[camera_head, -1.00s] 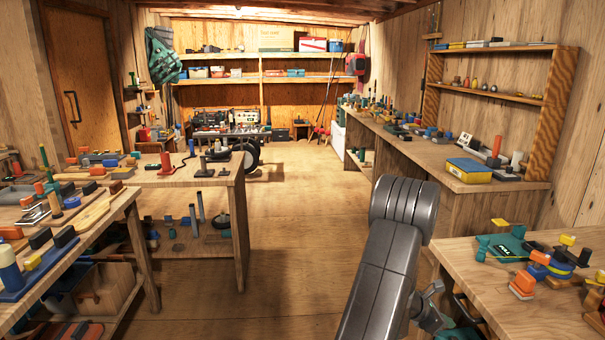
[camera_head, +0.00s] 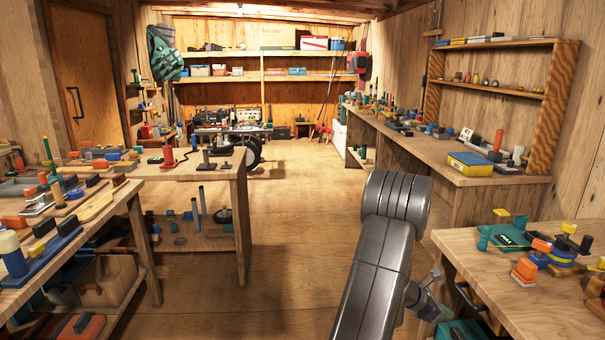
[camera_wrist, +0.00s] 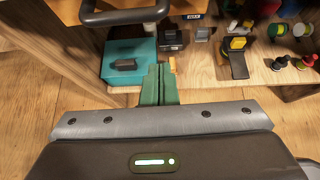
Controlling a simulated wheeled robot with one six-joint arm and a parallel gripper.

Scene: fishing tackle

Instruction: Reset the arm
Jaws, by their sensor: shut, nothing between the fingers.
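My gripper (camera_wrist: 160,72) shows in the wrist view as two green fingers pressed together, with nothing between them. It points toward the area below a bench, beside a teal box (camera_wrist: 128,62) with a dark handle. Whether it touches the box cannot be told, but a gap seems to show. In the head view my grey arm rises from the bottom centre and bends over at the top. Its far end is mostly hidden behind the arm link, with a small grey part showing at the right.
The right table (camera_head: 480,262) with tackle pieces stands close to my arm. A long bench (camera_head: 420,152) runs along the right wall. Benches with clutter stand at left (camera_head: 215,172). The wooden floor (camera_head: 300,215) in the middle is clear.

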